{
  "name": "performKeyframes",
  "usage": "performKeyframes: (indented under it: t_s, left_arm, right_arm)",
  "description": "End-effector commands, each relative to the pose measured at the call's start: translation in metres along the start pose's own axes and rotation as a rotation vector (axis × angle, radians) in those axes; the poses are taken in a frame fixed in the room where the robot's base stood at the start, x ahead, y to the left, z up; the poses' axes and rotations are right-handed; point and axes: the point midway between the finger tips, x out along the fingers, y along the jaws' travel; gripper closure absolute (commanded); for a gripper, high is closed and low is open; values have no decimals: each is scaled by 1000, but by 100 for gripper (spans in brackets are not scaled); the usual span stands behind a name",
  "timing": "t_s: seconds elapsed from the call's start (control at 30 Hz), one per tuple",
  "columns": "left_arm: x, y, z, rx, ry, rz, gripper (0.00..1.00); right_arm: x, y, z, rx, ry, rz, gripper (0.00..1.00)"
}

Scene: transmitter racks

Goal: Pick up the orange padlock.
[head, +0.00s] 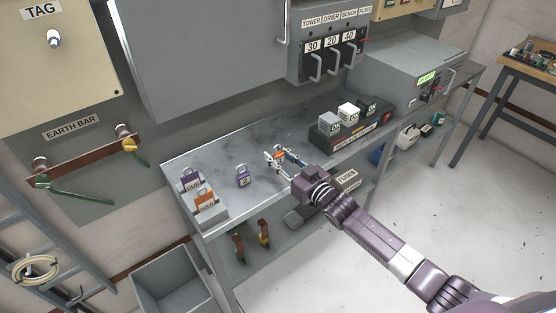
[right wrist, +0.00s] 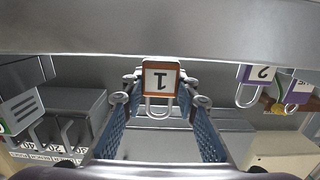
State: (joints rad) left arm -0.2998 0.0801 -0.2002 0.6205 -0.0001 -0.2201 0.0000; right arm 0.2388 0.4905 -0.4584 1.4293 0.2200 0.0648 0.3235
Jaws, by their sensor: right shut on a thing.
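The orange padlock (head: 279,155) has a white label with a 1 and is between the fingertips of my right gripper (head: 281,159). In the right wrist view the orange padlock (right wrist: 161,78) appears upside down, with its shackle (right wrist: 158,108) toward the palm. The right gripper (right wrist: 158,88) is shut on it, with a blue-padded finger on each side. The padlock is over the grey bench top (head: 222,158); I cannot tell whether it touches the top. My left gripper is not in view.
A purple padlock (head: 243,177) stands to the left on the bench. A dark holder (head: 345,140) with several blocks stands to the right. Grey cabinets hang above.

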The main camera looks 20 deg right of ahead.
Motion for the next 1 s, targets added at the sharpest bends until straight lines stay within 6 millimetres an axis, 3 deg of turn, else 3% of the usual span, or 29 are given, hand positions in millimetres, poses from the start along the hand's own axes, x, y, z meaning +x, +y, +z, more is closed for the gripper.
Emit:
performKeyframes:
  t_s: [0.3, 0.53, 0.73, 1.0]
  left_arm:
    - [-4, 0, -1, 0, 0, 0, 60]
    - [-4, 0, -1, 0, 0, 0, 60]
    - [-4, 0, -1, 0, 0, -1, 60]
    - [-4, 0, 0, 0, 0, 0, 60]
  right_arm:
    - [-4, 0, -92, -4, 9, -2, 99]
    - [-7, 0, -149, -4, 6, -1, 99]
    - [-9, 0, -176, -2, 4, 0, 99]
    - [-10, 0, -183, 0, 1, 0, 99]
